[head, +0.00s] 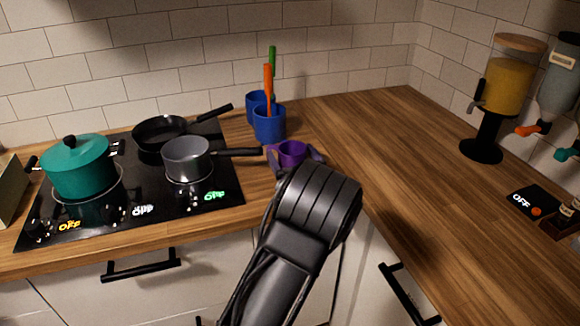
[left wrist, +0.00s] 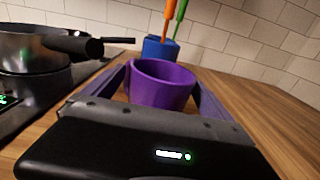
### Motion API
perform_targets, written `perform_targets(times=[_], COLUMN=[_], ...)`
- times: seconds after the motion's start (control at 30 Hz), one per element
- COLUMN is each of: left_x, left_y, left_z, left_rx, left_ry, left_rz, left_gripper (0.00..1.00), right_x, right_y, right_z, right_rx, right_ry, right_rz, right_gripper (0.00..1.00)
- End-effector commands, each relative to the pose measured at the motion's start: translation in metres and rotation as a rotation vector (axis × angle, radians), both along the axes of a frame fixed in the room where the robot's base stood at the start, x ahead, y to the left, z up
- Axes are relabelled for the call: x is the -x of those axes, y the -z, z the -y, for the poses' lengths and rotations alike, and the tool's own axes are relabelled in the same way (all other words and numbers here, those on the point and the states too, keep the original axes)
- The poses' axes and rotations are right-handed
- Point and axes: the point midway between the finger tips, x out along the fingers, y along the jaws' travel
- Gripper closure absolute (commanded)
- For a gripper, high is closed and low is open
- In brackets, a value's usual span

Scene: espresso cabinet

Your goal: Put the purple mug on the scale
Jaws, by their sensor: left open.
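The purple mug (head: 292,150) stands on the wooden counter, right of the hob and in front of the blue containers. In the left wrist view the mug (left wrist: 160,86) is upright between my fingers. My left gripper (head: 295,157) is open, with one purple finger on each side of the mug; whether either finger touches it I cannot tell. My forearm and wrist cover the counter edge in front of the mug. A flat black device reading OFF (head: 534,201), which looks like the scale, lies on the right counter with nothing on it. My right gripper is not in view.
A grey saucepan (head: 187,158) on the hob points its black handle toward the mug. Blue containers (head: 269,122) with orange and green utensils stand behind the mug. A dispenser (head: 505,85) stands at the back right. The counter between mug and black device is clear.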

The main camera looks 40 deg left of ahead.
Motion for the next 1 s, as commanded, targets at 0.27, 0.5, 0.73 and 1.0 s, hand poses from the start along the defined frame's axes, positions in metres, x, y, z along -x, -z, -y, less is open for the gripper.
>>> perform_targets(times=[0.27, 0.5, 0.73, 1.0], left_x=[-0.0027, -0.0026, -0.0025, -0.0025], left_y=[-0.0006, -0.0006, -0.0006, -0.0006], left_z=[-0.0032, -0.0032, -0.0031, -0.0031], left_rx=[0.000, 0.000, 0.000, 0.000], left_ry=[0.001, 0.001, 0.001, 0.001], left_rz=[0.000, 0.000, 0.000, 0.000], left_gripper=[0.04, 0.04, 0.11, 0.33], right_x=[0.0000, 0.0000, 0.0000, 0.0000], right_y=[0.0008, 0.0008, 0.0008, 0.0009], right_z=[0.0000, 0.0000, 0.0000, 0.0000], right_rx=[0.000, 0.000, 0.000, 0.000], right_ry=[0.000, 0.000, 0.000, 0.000], right_rz=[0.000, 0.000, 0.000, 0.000], right_gripper=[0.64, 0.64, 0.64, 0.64])
